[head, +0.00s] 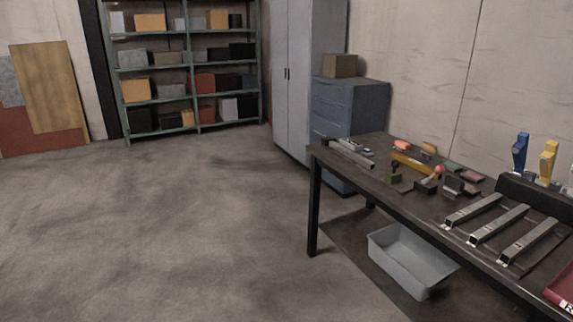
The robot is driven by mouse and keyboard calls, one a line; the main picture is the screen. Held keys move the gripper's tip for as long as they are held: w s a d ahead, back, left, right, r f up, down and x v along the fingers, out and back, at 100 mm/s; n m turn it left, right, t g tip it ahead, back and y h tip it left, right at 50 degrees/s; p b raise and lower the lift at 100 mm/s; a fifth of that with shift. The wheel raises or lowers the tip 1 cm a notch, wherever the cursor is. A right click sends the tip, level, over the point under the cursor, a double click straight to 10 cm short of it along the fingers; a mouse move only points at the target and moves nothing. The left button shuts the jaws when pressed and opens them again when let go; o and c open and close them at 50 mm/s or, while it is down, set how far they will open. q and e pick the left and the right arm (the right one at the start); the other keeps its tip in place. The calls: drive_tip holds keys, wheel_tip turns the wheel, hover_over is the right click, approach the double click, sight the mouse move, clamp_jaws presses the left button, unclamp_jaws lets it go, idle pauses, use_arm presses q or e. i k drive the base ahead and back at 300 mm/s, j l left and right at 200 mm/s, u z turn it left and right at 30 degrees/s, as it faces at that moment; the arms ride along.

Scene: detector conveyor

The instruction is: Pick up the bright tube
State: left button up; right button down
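Three grey metal square tubes lie side by side on the dark workbench (400,206) at the right: a left tube (474,210), a middle tube (498,225) and a right tube (532,241). All three look similarly pale and shiny, and I cannot tell which one is the bright tube. Each seems to rest on small supports near its ends. A further grey metal bar (350,153) lies at the bench's far left end. Neither of my grippers is in view.
Small tools and parts, including a yellow bar (413,165), clutter the bench's far half. A blue-handled tool (520,151) and a yellow-handled one (548,160) stand behind the tubes. A grey bin (408,262) sits under the bench. The floor (180,220) left is clear.

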sight(364, 162)
drive_tip(key=i+j+z, duration=0.7)
drive_tip(key=z, duration=0.4)
drive_tip(key=i+z, duration=0.15)
drive_tip(key=z, duration=0.3)
drive_tip(key=j+z, duration=0.1)
drive_tip(key=z, duration=0.3)
drive_tip(key=j+z, duration=0.8)
drive_tip(key=j, duration=0.25)
drive_tip(key=j+z, duration=0.4)
drive_tip(key=j, duration=0.15)
drive_tip(key=k+j+z, duration=0.2)
drive_tip(key=j+z, duration=0.2)
drive_tip(key=j, duration=0.1)
